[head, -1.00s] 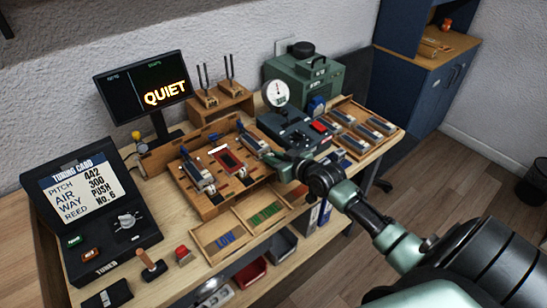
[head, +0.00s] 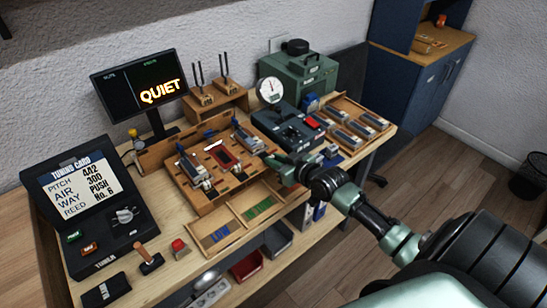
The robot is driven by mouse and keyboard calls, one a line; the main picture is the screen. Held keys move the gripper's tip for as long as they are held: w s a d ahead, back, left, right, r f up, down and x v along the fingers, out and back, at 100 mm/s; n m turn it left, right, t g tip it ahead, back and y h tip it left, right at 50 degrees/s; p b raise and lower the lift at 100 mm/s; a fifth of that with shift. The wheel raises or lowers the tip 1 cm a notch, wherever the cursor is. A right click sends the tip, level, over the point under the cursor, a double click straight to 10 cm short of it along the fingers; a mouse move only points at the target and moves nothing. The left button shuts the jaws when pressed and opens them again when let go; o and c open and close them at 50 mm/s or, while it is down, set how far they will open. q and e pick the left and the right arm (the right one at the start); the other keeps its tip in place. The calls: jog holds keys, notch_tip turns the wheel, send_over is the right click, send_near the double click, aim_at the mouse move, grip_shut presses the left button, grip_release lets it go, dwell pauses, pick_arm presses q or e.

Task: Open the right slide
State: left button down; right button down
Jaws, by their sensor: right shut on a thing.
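The wooden action box (head: 214,205) stands on the bench with a red piece (head: 222,156) in its middle. The left silver slide (head: 187,164) lies on its left side. The right slide (head: 246,137), also silver, lies on its right side. My right gripper (head: 272,164) reaches in from the right and is at the front end of the right slide, shut on it. Its fingertips are small and partly hidden, so the exact grip point is unclear. My left gripper is not in view.
A dark unit with a round gauge (head: 270,90) and a tray of silver blocks (head: 384,123) stand to the right of the box. A shallow tray (head: 238,228) lies in front. A monitor (head: 139,86) and tuning card console (head: 120,240) stand left.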

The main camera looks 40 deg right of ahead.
jog(key=c, duration=1.3)
grip_release()
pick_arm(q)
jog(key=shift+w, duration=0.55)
pick_arm(e)
jog(key=shift+s, duration=0.1)
jog(key=shift+s, duration=0.1)
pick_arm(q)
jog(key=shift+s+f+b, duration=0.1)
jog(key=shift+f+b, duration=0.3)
pick_arm(e)
jog(key=v, duration=0.7)
jog(key=shift+s+r, duration=0.15)
jog(key=shift+s, duration=0.1)
